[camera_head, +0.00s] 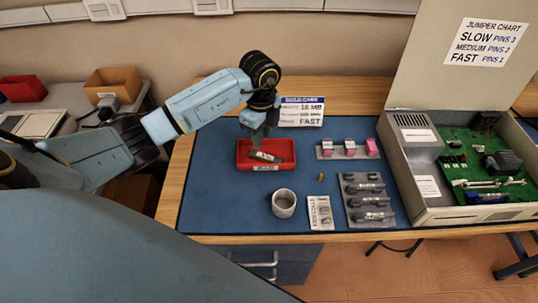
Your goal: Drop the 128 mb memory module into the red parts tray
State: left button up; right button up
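The red parts tray (243,163) sits on the blue mat, left of centre, with a label on its front. A dark green module with a pale label (264,156) lies slantwise inside the tray; its size marking is too small to read. My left gripper (261,133) points down right over the back of the tray, above the module. Its fingertips are small and dark, so I cannot tell whether they are open or touch anything. Several dark modules stand in a grey rack (351,205) to the right. My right gripper is not in view.
A rack with pink-marked pieces (349,149), a jumper holder (320,212) and an open computer case (446,212) lie to the right. The mat's left front is clear.

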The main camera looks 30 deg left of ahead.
pick_arm(q)
notch_tip(320, 180, up, 13)
jog(key=shift+r+p, duration=0.2)
jog(key=shift+p, duration=0.2)
dwell(0.4)
